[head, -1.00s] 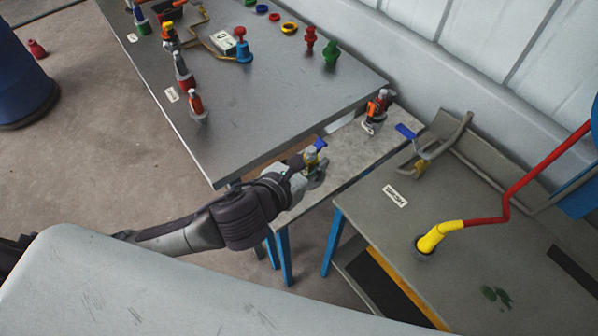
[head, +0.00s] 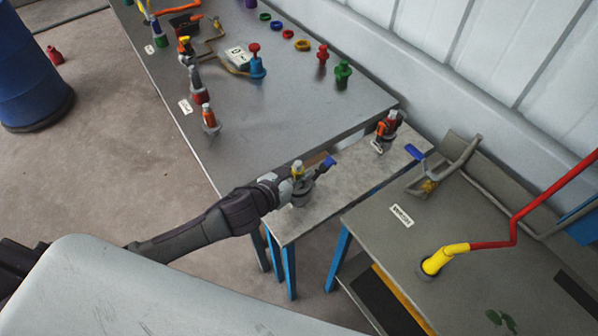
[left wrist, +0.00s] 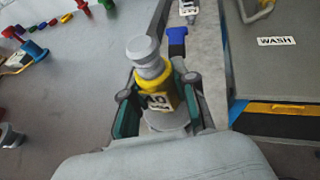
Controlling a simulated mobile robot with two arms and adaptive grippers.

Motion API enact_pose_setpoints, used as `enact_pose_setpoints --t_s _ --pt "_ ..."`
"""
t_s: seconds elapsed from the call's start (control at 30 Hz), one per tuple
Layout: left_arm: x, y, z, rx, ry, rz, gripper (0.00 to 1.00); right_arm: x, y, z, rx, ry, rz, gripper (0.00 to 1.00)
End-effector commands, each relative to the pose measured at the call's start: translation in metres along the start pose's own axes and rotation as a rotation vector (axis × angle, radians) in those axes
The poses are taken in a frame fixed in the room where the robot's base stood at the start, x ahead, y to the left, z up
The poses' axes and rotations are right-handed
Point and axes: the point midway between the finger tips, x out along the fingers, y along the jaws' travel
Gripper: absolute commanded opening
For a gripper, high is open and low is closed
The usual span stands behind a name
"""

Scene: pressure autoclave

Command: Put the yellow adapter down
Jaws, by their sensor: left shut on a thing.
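The yellow adapter (head: 298,171) is held upright in my left gripper (head: 292,186), over the near left part of the small light-grey table (head: 350,167). In the left wrist view the adapter (left wrist: 158,97) has a grey knob-like top, a yellow labelled band and a wider grey base. The left gripper (left wrist: 157,104) has its green-lined fingers on both sides of the yellow band. I cannot tell whether the adapter's base touches the table. My right gripper is not in view.
A blue handle (head: 330,161) lies just behind the adapter. An orange-red fitting (head: 388,130) stands at the table's far end. The large dark bench (head: 270,100) with several fittings is to the left, and the wash table (head: 385,245) to the right.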

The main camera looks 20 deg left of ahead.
Motion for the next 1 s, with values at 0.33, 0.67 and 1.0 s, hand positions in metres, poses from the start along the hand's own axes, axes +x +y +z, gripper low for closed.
enact_pose_setpoints --t_s 0.33,0.67,1.0 --pt "0.002 0.0 -0.004 0.0 -0.003 -0.001 0.0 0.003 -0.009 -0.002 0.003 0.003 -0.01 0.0" --pt "0.002 0.0 -0.003 0.0 -0.001 0.0 0.53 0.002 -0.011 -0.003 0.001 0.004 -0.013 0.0" --pt "-0.018 0.0 -0.001 0.003 0.0 -0.001 0.53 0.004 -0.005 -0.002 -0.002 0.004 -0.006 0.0"
